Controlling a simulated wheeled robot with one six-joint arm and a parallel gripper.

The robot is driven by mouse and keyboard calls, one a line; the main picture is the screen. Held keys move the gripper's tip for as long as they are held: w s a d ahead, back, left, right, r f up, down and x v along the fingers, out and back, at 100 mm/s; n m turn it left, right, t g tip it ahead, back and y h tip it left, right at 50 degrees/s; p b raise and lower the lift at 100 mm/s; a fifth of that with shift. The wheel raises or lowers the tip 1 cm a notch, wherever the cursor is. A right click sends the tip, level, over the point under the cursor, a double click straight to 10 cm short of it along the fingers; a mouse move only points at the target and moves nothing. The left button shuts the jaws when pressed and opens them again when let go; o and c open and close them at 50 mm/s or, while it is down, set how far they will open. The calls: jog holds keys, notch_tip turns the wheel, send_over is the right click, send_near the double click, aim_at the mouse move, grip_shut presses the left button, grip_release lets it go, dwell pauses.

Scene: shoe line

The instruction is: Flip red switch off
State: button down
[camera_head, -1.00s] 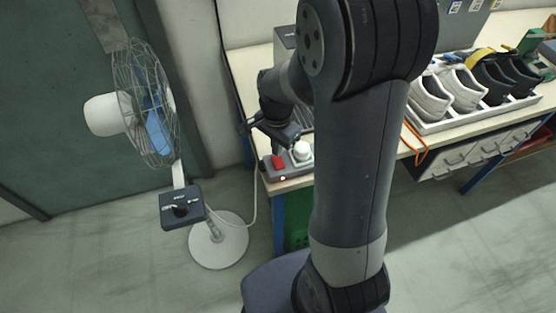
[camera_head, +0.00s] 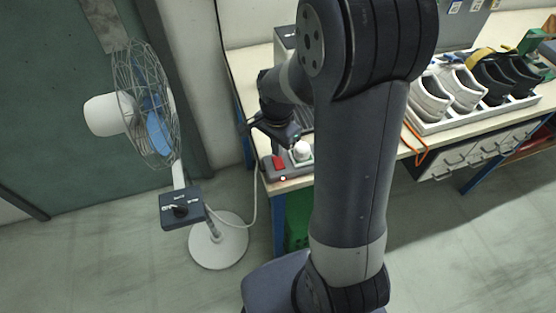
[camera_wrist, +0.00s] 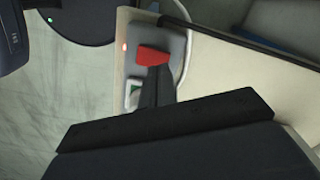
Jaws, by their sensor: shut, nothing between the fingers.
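The red switch (camera_head: 279,163) is on a grey box (camera_head: 268,174) at the near left corner of the workbench. In the wrist view the red switch (camera_wrist: 152,56) lies just beyond my fingertips, and its near edge is overlapped by them. My gripper (camera_wrist: 160,72) is shut and empty, pointing at the switch; I cannot tell whether it touches. In the head view my gripper (camera_head: 277,150) is small, just above and behind the switch.
A white knob-like part (camera_head: 302,150) is right of the switch. A standing fan (camera_head: 145,105) is on the left, its cable running to the bench. A tray (camera_head: 440,124) of white and black shoes is on the bench at right. My arm hides the bench's middle.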

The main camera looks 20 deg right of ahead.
aim_at(277, 159)
jog(key=shift+f+b, duration=1)
jog(key=shift+f, duration=0.3)
dwell(0.9)
jog(key=shift+r, duration=0.1)
jog(key=shift+r+p, duration=2.9)
jog(key=shift+r, duration=0.6)
jog(key=shift+f, duration=0.2)
notch_tip(277, 159, down, 7)
jog(key=b, duration=0.5)
jog(key=shift+r+b, duration=0.1)
jog(key=shift+b, duration=0.3)
jog(key=shift+r, duration=0.1)
jog(key=shift+r, duration=0.15)
notch_tip(277, 159, up, 9)
jog(key=p, duration=0.7)
